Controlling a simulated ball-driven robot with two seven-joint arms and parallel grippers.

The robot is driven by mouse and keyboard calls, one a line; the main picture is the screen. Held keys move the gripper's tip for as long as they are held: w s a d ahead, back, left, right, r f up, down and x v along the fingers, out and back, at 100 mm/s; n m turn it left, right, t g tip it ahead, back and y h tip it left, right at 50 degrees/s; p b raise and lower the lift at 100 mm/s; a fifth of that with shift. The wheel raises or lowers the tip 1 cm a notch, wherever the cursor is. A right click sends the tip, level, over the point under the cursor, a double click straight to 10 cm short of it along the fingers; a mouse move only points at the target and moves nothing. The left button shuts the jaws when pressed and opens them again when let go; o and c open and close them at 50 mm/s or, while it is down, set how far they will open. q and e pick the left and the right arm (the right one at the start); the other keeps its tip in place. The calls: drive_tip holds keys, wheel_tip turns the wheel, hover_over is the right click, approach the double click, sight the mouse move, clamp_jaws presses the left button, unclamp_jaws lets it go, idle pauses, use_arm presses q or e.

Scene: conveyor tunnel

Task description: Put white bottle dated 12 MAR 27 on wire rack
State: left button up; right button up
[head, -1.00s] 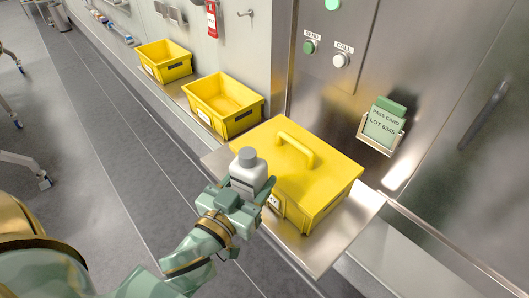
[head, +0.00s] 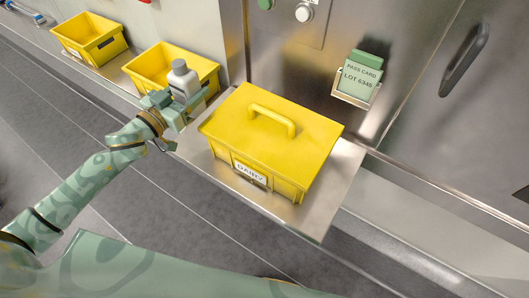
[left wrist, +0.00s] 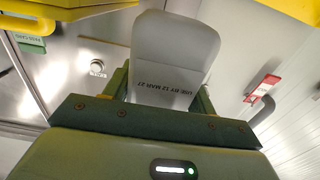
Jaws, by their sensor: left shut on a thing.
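A white bottle (head: 183,84) with a grey cap is upright in my left gripper (head: 184,103), in front of the second open yellow bin in the head view. In the left wrist view the bottle (left wrist: 172,58) shows upside-down print that reads "USE BY 12 MAR 27". The left gripper (left wrist: 165,92) is shut on it, with a green finger on each side. No wire rack can be made out in these frames. My right gripper is not in view.
A lidded yellow box (head: 272,140) labelled DAIRY stands on a steel shelf (head: 318,215). Open yellow bins (head: 92,38) (head: 150,66) stand to its left.

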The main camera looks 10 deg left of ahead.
sight(196, 112)
use_arm(q)
drive_tip(key=shift+d+f+b, duration=0.1)
drive_tip(key=shift+f+b, duration=0.4)
drive_tip(key=shift+f, duration=0.35)
wheel_tip(196, 112, down, 6)
drive_tip(key=b, duration=0.2)
drive_tip(key=shift+b, duration=0.3)
wheel_tip(196, 112, down, 4)
drive_tip(key=shift+r+b, duration=0.1)
drive_tip(key=shift+b, duration=0.9)
drive_tip(key=shift+r, duration=0.1)
drive_tip(key=o, duration=1.1)
drive_tip(key=shift+f, duration=0.2)
